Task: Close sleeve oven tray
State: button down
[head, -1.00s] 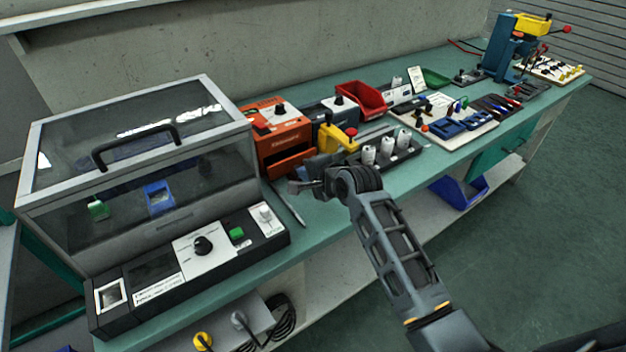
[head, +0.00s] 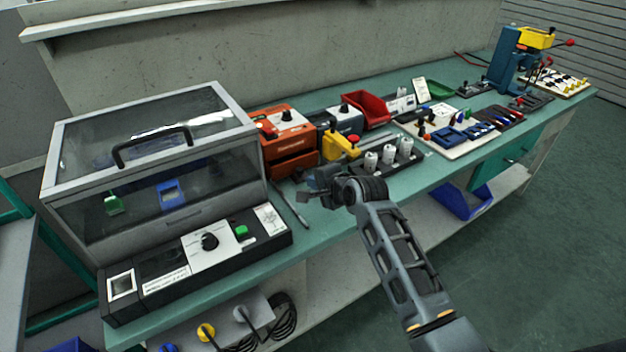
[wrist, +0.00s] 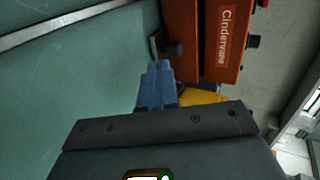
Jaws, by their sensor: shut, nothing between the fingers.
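In the wrist view the tray front (wrist: 181,22) carries a dark handle (wrist: 172,49). My gripper (head: 308,188) is in front of the oven, low over the bench. Its blue fingers (wrist: 158,70) are together, empty, close to the handle; contact is unclear.
A large clear-lidded cabinet (head: 150,165) stands left of the oven. A grey rod (head: 288,204) lies on the bench between them. A yellow press (head: 338,142) and a rack of white cylinders (head: 388,157) are to the right. The bench front (head: 330,228) is clear.

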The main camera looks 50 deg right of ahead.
jog(key=shift+v, duration=0.85)
jog(key=v, duration=0.8)
jog(key=shift+s+r+b, duration=0.15)
jog(key=shift+s+b, duration=0.1)
jog(key=shift+b, duration=0.05)
